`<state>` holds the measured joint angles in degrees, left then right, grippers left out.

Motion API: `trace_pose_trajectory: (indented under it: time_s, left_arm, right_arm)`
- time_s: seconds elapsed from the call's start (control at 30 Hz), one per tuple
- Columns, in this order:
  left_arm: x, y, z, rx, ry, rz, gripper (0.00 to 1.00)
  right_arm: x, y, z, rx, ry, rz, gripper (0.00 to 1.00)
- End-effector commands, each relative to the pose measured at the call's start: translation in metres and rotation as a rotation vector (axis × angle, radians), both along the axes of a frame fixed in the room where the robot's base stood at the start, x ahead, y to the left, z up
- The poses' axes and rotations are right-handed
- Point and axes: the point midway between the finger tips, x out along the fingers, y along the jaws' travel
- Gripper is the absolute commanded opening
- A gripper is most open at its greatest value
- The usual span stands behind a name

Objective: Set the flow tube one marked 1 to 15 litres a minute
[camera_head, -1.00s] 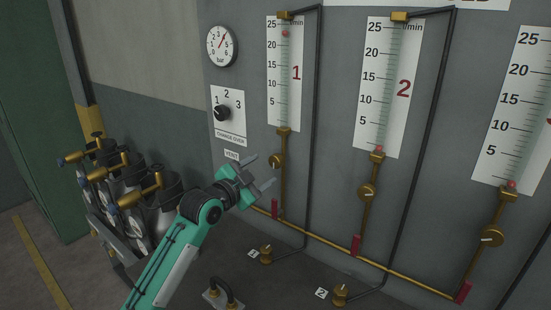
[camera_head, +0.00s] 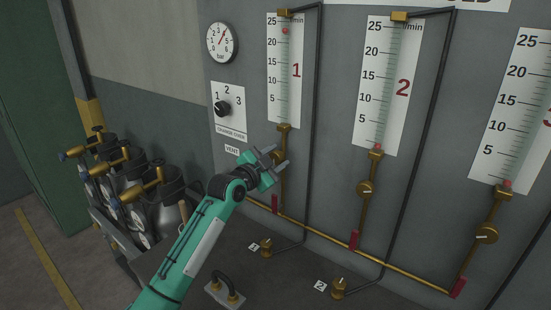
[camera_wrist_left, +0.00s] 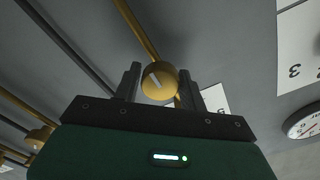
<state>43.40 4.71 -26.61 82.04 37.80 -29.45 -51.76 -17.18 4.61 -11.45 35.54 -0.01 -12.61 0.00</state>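Flow tube 1 (camera_head: 285,75) stands on the grey panel with a scale up to 25 l/min. Its red float (camera_head: 285,31) sits high, between the 20 and 25 marks, at roughly 23. The brass valve knob of tube 1 (camera_wrist_left: 158,80) shows in the left wrist view with a pale mark on its face. My left gripper (camera_head: 279,160) is open at this knob, and in the wrist view its two fingers (camera_wrist_left: 158,84) stand on either side of it, with gaps visible. In the head view the gripper mostly hides the knob. My right gripper is not in view.
Tube 2 (camera_head: 390,85) and a third tube (camera_head: 515,105) stand to the right, floats at the bottom. A pressure gauge (camera_head: 221,43) and a change-over selector (camera_head: 223,109) are at left. Gas cylinders (camera_head: 150,195) stand at far left. Thin dark pipes run beside the tubes.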

Motion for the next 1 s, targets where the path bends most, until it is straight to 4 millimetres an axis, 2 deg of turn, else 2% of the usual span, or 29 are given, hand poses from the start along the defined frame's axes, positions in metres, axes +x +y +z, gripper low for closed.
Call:
trace_pose_trajectory:
  time_s: [0.03, 0.1, 0.13, 0.57, 1.0]
  left_arm:
    - [0.0, 0.0001, -0.0001, 0.0, 0.0, 0.0, 0.32]
    - [-0.0001, 0.0002, -0.0002, 0.0, 0.0, 0.0, 0.18]
    - [-0.0001, 0.0002, -0.0002, 0.0, 0.0, 0.0, 0.14]
    - [-0.0002, 0.0001, -0.0004, -0.071, 0.053, 0.0, 0.14]
    - [0.0002, 0.0005, -0.0001, -0.372, 0.273, 0.0, 0.14]
  right_arm:
    - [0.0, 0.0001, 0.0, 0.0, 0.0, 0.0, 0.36]
    - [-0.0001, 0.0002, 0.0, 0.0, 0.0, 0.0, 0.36]
    - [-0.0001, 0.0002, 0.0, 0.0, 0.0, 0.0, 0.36]
    - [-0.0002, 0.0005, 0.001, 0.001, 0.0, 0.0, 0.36]
    - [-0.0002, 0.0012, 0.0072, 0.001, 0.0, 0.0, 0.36]
